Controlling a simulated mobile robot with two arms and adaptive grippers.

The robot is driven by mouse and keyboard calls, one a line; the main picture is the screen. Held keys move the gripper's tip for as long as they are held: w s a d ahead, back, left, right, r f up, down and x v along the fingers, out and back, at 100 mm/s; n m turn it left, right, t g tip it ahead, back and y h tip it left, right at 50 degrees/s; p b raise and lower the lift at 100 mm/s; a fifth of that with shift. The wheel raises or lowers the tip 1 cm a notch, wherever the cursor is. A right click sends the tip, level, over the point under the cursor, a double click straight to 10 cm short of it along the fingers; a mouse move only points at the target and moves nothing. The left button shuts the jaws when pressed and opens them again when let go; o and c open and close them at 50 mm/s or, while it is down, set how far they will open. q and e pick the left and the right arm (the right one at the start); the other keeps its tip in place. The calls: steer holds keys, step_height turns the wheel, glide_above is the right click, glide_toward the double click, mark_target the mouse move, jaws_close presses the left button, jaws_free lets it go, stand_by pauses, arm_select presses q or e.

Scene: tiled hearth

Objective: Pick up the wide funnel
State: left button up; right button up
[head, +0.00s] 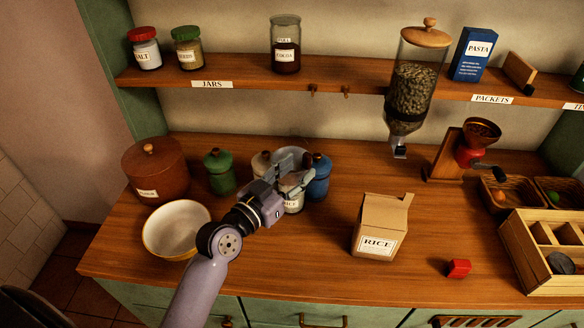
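A pale, see-through round rim, seemingly the wide funnel (291,151), shows among the small canisters, just behind my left gripper. My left gripper (296,172) reaches in from the lower left, over the front of that canister. Its two fingers stand apart, close to the funnel; whether they touch it I cannot tell. My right gripper is not in view.
A blue canister (319,181) stands close on the right, a green one (219,174) on the left. A cream bowl (176,228) lies near my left arm. A RICE carton (381,225) and a red block (459,268) are to the right. The shelf (345,86) runs above.

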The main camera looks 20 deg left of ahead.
mark_target(305, 160)
arm_select(q)
steer(key=shift+w+r, duration=0.15)
steer(key=shift+w, duration=0.25)
steer(key=p+x, duration=0.2)
steer(key=x, duration=0.1)
steer(key=shift+w+a+r, duration=0.1)
steer(key=shift+w, duration=0.25)
steer(key=shift+w+d, duration=0.2)
steer(key=shift+w, duration=0.25)
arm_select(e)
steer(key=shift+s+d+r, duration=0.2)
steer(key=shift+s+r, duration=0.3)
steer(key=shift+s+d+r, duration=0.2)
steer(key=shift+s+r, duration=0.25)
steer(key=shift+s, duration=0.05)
arm_select(q)
steer(key=shift+s, duration=0.1)
steer(key=shift+c, duration=0.6)
steer(key=c, duration=0.4)
jaws_close()
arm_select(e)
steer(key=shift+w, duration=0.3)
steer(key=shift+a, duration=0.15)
